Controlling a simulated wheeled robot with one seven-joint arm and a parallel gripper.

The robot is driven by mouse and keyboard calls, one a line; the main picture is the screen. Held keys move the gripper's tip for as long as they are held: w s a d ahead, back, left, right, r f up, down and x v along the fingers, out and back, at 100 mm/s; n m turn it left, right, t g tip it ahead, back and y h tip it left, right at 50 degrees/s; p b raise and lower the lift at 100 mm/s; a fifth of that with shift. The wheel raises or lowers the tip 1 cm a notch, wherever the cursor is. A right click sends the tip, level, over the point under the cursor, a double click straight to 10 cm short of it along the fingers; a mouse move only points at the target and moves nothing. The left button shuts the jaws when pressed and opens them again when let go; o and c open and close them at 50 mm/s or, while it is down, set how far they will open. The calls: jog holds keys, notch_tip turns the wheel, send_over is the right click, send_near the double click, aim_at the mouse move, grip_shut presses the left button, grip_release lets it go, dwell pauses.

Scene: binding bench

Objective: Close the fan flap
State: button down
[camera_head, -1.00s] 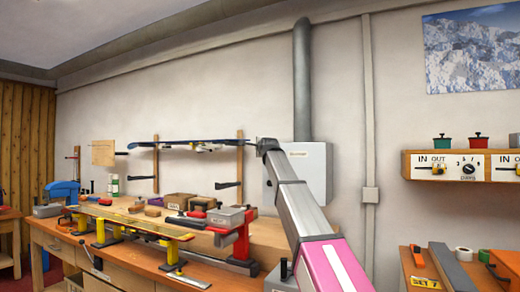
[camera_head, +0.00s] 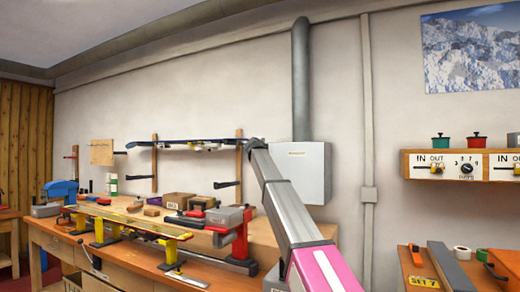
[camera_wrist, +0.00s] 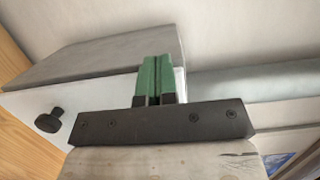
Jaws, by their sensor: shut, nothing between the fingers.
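The fan housing is a pale box (camera_head: 308,165) on the wall under a grey vertical duct. In the wrist view, a white panel (camera_wrist: 100,92) with a black knob (camera_wrist: 48,122) lies beside a grey face (camera_wrist: 110,55); I take the white panel to be the flap, but cannot tell how far it stands open. My gripper (camera_head: 254,142) is at the left edge of the box in the head view. In the wrist view, its green fingers (camera_wrist: 158,68) are together and empty, overlapping the box's edge. Contact cannot be told.
The grey duct (camera_head: 301,80) rises above the box. A blue ski (camera_head: 190,142) hangs on wall brackets to the left, close to my gripper. Below is a wooden bench (camera_head: 130,262) with clamps, tools and boxes. A control shelf (camera_head: 450,165) is at right.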

jog(key=shift+w+d+r+m+h, duration=0.1)
jog(key=shift+w+d+m+h, duration=0.15)
jog(key=shift+w+m+h, duration=0.6)
